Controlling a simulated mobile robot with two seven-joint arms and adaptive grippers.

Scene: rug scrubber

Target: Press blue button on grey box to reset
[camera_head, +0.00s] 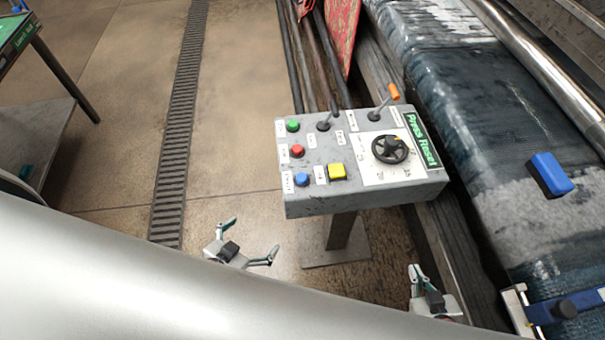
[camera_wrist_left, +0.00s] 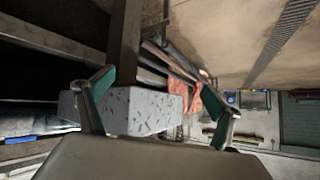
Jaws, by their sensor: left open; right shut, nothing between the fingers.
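The grey box (camera_head: 330,202) stands on a post in the middle of the head view. Its blue button (camera_head: 302,180) is at the front left corner of the top, below a red and a green button and left of a yellow square button. A sign on the box reads "Press Reset". My left gripper (camera_head: 249,240) is open and empty, below and to the left of the box. The left wrist view shows its spread fingers (camera_wrist_left: 165,106) with the side of the box (camera_wrist_left: 150,112) beyond; the buttons are hidden there. My right gripper (camera_head: 416,275) is shut and empty, below and right of the box.
The box also carries a black dial (camera_head: 390,149) and levers, one with an orange tip (camera_head: 394,92). A wet rug machine (camera_head: 490,150) with a blue block (camera_head: 550,175) runs along the right. Open floor (camera_head: 120,150) with a drain grate (camera_head: 181,120) lies left.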

